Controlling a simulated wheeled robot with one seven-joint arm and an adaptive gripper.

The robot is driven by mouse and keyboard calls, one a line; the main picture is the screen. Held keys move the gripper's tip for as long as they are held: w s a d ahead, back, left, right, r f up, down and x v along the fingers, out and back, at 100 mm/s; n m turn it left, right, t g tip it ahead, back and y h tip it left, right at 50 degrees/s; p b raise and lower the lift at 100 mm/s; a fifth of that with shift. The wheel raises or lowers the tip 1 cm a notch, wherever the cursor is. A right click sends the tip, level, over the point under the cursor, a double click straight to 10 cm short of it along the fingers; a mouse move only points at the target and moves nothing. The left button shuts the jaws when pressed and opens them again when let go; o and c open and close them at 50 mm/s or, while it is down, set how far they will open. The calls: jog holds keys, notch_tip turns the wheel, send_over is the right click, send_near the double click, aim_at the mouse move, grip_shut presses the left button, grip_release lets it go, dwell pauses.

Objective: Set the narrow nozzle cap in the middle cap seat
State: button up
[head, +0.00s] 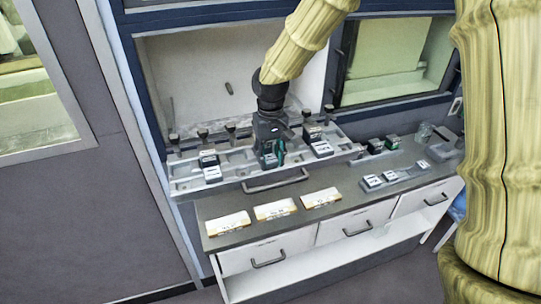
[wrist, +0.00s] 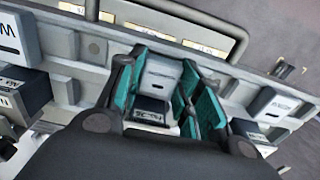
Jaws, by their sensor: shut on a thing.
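My gripper (head: 270,158) is low over the middle of the long grey tray (head: 231,179) in the head view. In the wrist view my gripper (wrist: 164,78), with teal finger pads, is shut on a small pale block with a dark label (wrist: 160,75), which I take for the narrow nozzle cap. I cannot tell whether it touches the tray, and the middle seat is hidden under the gripper. Similar labelled blocks stand on the tray to the left (head: 209,165) and right (head: 320,149) of the gripper.
Several dark-topped posts (head: 203,135) line the tray's back. A curved handle (head: 275,183) is at its front. Three labelled cards (head: 275,209) lie on the counter in front. A small rack of blocks (head: 389,177), dark blocks (head: 375,146) and a glass (head: 424,132) stand to the right.

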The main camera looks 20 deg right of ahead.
jog(key=o, duration=1.2)
